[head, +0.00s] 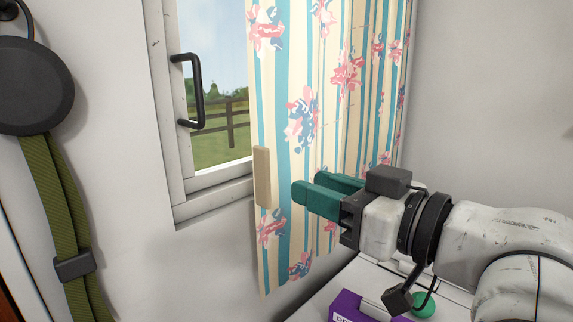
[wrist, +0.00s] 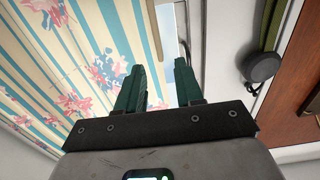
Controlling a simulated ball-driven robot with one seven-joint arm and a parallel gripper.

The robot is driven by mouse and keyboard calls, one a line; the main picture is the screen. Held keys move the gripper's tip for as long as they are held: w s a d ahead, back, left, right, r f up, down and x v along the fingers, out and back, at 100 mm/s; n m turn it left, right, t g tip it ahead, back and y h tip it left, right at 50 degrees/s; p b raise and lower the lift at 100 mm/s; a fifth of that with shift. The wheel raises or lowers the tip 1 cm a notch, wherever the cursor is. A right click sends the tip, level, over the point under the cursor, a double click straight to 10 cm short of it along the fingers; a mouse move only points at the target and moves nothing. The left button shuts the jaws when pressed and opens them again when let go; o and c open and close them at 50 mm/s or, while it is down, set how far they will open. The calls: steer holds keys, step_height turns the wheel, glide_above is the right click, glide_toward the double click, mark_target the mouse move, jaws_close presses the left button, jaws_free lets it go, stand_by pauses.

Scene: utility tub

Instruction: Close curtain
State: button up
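The curtain (head: 340,110) has cream and blue stripes with pink and blue flowers. It hangs over the right part of the window and leaves the left part bare. A beige upright tab (head: 261,177) sits on its left edge and also shows in the wrist view (wrist: 156,30). My gripper (head: 308,184) is in front of the curtain, to the right of the tab and apart from it. Its two green fingers are spread with nothing between them. In the wrist view my gripper (wrist: 160,67) points toward the curtain's edge and the tab. I cannot tell whether a finger touches the cloth.
The window frame (head: 178,190) has a black handle (head: 197,92) left of the curtain. A black round thing on a green strap (head: 63,190) hangs on the far left wall. A purple box (head: 347,307) and a green round thing (head: 424,304) lie below my arm.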

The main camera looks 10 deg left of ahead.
mark_target(269, 170)
steer(key=p+x, duration=0.2)
steer(key=x, duration=0.6)
steer(key=shift+w+a, duration=0.25)
steer(key=shift+w, duration=0.1)
jaws_close()
stand_by(1.0)
